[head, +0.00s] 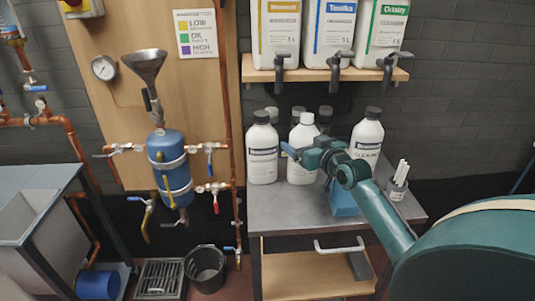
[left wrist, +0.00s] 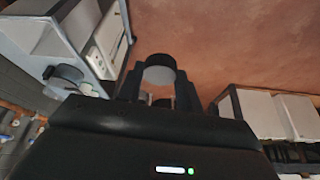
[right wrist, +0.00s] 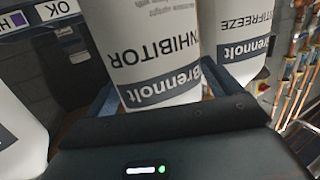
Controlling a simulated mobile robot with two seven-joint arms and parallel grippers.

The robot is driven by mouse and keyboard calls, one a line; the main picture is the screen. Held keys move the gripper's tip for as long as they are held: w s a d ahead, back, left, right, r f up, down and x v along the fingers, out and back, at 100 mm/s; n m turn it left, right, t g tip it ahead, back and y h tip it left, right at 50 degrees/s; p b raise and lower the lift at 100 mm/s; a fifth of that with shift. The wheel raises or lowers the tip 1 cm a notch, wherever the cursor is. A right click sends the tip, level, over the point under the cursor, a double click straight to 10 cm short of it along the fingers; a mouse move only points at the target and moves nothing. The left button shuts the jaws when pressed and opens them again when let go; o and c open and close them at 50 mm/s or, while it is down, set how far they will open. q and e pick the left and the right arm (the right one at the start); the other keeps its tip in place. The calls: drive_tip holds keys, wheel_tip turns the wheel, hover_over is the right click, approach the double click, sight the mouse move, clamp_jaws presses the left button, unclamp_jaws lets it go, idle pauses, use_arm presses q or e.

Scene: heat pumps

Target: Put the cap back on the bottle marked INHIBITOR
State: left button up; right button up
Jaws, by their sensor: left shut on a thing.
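The INHIBITOR bottle (right wrist: 160,60) is white with a dark label band and appears upside down in the right wrist view. In the head view the middle front bottle (head: 303,135) on the bench has a pale top without a black cap; my right arm partly covers it. My right gripper (head: 303,156) is at this bottle, with its blue fingers (right wrist: 160,85) on either side of it; I cannot tell if they touch it. My left gripper (left wrist: 160,90) is shut on a dark round cap (left wrist: 159,69) with a pale face. The left gripper is outside the head view.
A black-capped bottle (head: 262,148) stands to the left and another (head: 367,140) to the right on the grey bench (head: 272,212). A cup of white sticks (head: 397,188) is at the right. A shelf (head: 320,75) with large jugs hangs above.

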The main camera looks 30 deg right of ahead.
sight(307, 115)
drive_tip(key=c, duration=0.9)
drive_tip(key=shift+o, duration=0.2)
use_arm(q)
drive_tip(key=shift+r, duration=0.15)
use_arm(e)
wheel_tip(307, 115, up, 10)
drive_tip(key=shift+r, duration=0.1)
drive_tip(key=o, duration=0.4)
drive_tip(key=c, duration=0.7)
drive_tip(key=shift+c, duration=0.2)
